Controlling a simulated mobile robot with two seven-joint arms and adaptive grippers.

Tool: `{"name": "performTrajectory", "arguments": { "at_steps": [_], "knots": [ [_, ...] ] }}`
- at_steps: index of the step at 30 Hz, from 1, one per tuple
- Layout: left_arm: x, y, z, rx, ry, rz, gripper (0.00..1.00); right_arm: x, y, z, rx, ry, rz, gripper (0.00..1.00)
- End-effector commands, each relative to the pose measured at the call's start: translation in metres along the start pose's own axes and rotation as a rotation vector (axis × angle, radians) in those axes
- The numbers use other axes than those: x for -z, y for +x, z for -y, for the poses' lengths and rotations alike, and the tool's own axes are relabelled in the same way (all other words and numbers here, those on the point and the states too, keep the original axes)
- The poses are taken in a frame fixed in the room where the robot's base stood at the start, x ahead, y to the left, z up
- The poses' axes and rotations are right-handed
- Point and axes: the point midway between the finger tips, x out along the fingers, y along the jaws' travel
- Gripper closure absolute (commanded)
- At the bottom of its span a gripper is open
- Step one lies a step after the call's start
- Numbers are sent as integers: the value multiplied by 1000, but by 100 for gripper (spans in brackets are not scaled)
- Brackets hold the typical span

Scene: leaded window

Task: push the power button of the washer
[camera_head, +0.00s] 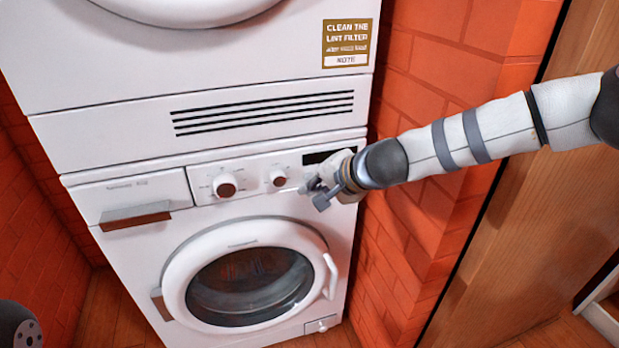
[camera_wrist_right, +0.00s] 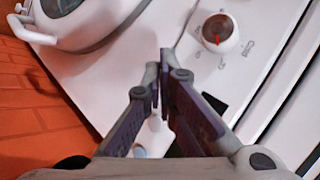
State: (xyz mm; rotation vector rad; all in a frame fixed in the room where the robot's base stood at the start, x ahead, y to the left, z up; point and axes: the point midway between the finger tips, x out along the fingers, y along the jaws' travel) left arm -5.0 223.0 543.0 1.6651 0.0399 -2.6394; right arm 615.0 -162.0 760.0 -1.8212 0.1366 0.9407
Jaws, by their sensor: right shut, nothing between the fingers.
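The white washer (camera_head: 126,252) is the lower of two stacked machines. Its control panel has a brown-centred knob (camera_head: 225,186), a smaller dial (camera_head: 277,178) and a dark display (camera_head: 326,156). My right gripper (camera_head: 310,186) is shut and empty at the right part of the panel, below the display. In the right wrist view its fingertips (camera_wrist_right: 160,72) come together close over the white panel; I cannot tell whether they touch it. A small pale round button (camera_wrist_right: 155,123) shows partly between the fingers. I cannot tell which button is the power one. My left gripper is not in view.
The round washer door (camera_head: 250,275) is closed below the panel, with a handle (camera_head: 330,276) at its right. A detergent drawer (camera_head: 130,197) is at the left. A brick wall (camera_head: 400,215) and a wooden panel (camera_head: 520,230) stand at the right.

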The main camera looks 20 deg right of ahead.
Motion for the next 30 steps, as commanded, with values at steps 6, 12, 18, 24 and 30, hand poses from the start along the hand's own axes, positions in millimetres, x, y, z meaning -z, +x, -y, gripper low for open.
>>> {"name": "performTrajectory", "arguments": {
  "at_steps": [6,12,18,24,30],
  "knots": [
    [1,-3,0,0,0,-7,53,4,4,5,1,-2,-2,100],
    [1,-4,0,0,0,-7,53,4,6,5,0,0,0,100],
    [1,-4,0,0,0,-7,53,5,7,5,0,0,0,100],
    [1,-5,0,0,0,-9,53,6,8,6,-1,1,0,100],
    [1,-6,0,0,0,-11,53,4,5,4,-1,1,1,100]
  ]
}}
